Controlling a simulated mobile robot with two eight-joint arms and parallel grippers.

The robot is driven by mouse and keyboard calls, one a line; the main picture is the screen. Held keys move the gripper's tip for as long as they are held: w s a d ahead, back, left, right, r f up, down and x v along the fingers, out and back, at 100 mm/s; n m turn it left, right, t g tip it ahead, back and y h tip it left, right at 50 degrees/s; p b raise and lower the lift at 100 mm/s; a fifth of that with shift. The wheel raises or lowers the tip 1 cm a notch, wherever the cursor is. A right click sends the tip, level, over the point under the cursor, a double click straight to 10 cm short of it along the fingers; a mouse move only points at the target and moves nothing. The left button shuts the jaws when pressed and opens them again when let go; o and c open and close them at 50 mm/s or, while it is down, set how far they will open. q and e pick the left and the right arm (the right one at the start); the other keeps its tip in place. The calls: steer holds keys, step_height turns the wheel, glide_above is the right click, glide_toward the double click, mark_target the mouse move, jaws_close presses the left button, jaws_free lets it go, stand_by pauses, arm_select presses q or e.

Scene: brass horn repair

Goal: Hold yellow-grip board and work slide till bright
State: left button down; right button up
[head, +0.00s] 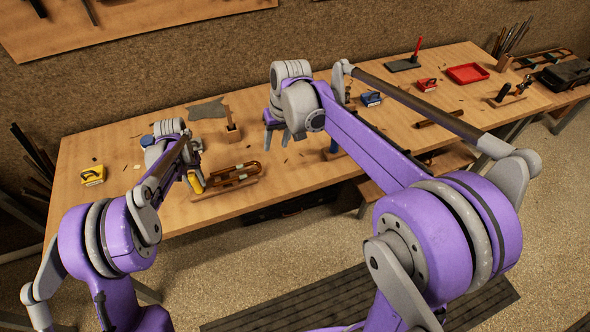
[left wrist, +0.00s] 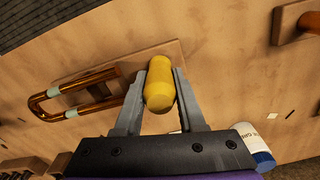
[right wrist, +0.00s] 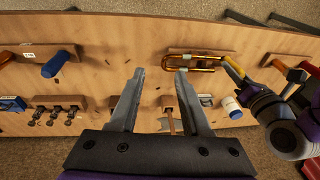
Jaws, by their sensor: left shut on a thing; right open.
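My left gripper (head: 190,176) is shut on the yellow grip (left wrist: 160,82) of a wooden board (left wrist: 112,62). The board lies on the bench, and its grip shows at its left end in the head view (head: 196,183). A U-shaped brass slide (left wrist: 78,95) lies along the board, with pale grey patches on its tubes. The slide also shows in the right wrist view (right wrist: 192,62). My right gripper (right wrist: 160,72) is open and empty above the bench, to the right of and behind the board in the head view (head: 284,135).
A grey cloth (head: 206,110) and a wooden holder (head: 232,133) are behind the board. A yellow block (head: 93,176) sits far left.

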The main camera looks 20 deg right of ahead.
steer(key=s+r+t, duration=0.1)
steer(key=s+t, duration=0.1)
steer(key=s, duration=0.9)
steer(key=shift+s+d+h, duration=0.3)
steer(key=shift+d+h, duration=0.05)
steer(key=shift+h, duration=0.05)
steer(key=g+y, duration=0.2)
steer(key=g, duration=0.2)
glide_above(260, 165)
steer(key=d, duration=0.2)
steer(key=d+x, duration=0.2)
steer(key=x, duration=1.6)
steer(key=shift+d+f, duration=0.1)
steer(key=shift+f, duration=0.2)
steer(key=shift+c, duration=0.3)
jaws_close()
